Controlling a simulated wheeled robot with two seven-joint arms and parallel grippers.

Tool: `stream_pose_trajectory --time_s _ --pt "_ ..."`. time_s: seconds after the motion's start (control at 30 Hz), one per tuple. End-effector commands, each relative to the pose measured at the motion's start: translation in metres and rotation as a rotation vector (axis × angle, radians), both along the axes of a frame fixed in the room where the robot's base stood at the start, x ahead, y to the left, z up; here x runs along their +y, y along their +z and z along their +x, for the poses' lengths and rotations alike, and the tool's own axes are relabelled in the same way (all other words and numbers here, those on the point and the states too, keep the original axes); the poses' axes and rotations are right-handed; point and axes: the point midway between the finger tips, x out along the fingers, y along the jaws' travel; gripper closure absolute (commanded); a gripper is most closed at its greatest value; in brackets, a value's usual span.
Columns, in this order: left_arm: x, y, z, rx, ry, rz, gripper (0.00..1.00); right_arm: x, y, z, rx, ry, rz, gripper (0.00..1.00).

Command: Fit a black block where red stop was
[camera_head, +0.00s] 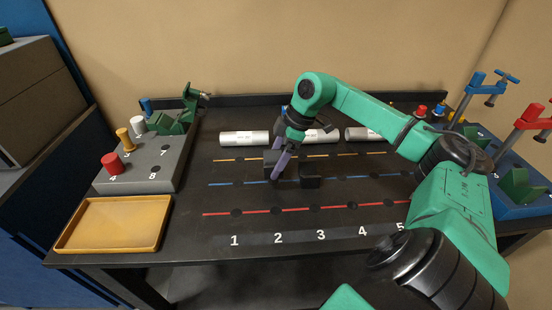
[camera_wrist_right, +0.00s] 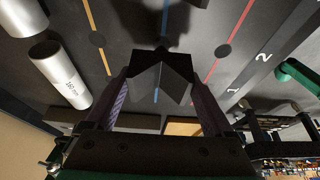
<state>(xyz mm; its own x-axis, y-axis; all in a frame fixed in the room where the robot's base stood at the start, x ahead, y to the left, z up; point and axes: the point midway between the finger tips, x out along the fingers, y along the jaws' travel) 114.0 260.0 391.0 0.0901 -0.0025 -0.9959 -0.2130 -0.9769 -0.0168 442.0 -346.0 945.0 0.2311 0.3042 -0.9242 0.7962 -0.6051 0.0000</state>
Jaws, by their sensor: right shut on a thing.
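My right gripper (camera_head: 277,172) is shut on a black block (camera_head: 268,158), low over the black table around the blue line, above numbers 1 and 2. In the wrist view the block (camera_wrist_right: 160,78) shows a V-shaped face between the two fingers (camera_wrist_right: 160,100). A red peg (camera_head: 111,163) stands in the grey rack at position 4. My left gripper is not in view. The underside of the held block is hidden.
The table (camera_head: 300,238) has yellow, blue and red lines with dark holes. Silver cylinders (camera_head: 244,138) lie along the back. A yellow tray (camera_head: 112,223) and the grey rack (camera_head: 140,178) are at left. Clamps and a blue base (camera_head: 515,208) are at right. The front strip is clear.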

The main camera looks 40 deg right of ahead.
Motion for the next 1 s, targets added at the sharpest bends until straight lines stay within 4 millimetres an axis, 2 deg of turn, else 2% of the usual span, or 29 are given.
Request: stream_pose_trajectory --time_s 0.27,1.0 --pt "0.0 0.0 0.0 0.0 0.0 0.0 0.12 0.0 0.001 0.0 -0.003 0.0 0.0 1.0" --pt "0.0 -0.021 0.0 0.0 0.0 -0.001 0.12 0.001 -0.029 0.0 -0.003 0.001 0.002 1.0"
